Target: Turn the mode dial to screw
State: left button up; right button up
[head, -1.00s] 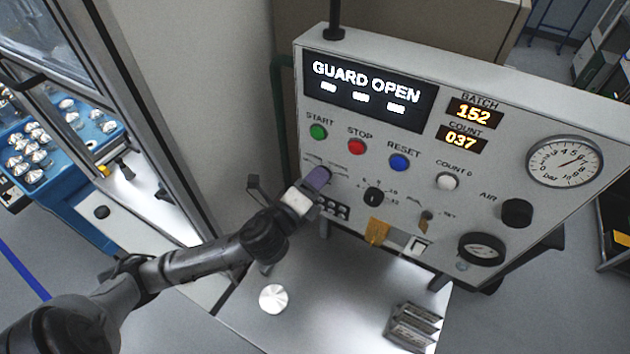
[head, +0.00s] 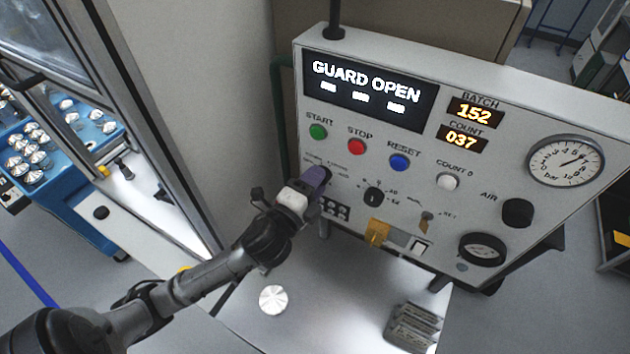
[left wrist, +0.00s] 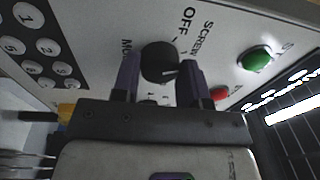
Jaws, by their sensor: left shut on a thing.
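The mode dial (left wrist: 158,62) is a round black knob on the light panel, seen in the left wrist view between my two fingers. A short white mark shows on its lower right part. The words OFF, SCREW and part of MODE are printed beside it; which word the mark points to I cannot tell. My left gripper (left wrist: 160,80) is shut on the dial. In the head view my left gripper (head: 316,177) is against the lower left of the control panel (head: 285,150) and hides the dial. My right gripper is not in view.
The panel's display reads GUARD OPEN. The green start button (head: 318,131), red stop button (head: 356,146) and a smaller selector (head: 373,196) are near the gripper. A numbered keypad (left wrist: 40,45) is close by. A round metal part (head: 273,299) lies on the bench below.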

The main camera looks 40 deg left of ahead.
pick_arm(q)
jog(key=o, duration=0.9)
jog(key=shift+o, duration=0.2)
jog(key=s+d+f+p, duration=0.1)
jog(key=s+d+p, duration=0.1)
jog(key=s, duration=1.1)
jog(key=shift+s+p, duration=0.3)
jog(key=shift+p, duration=0.4)
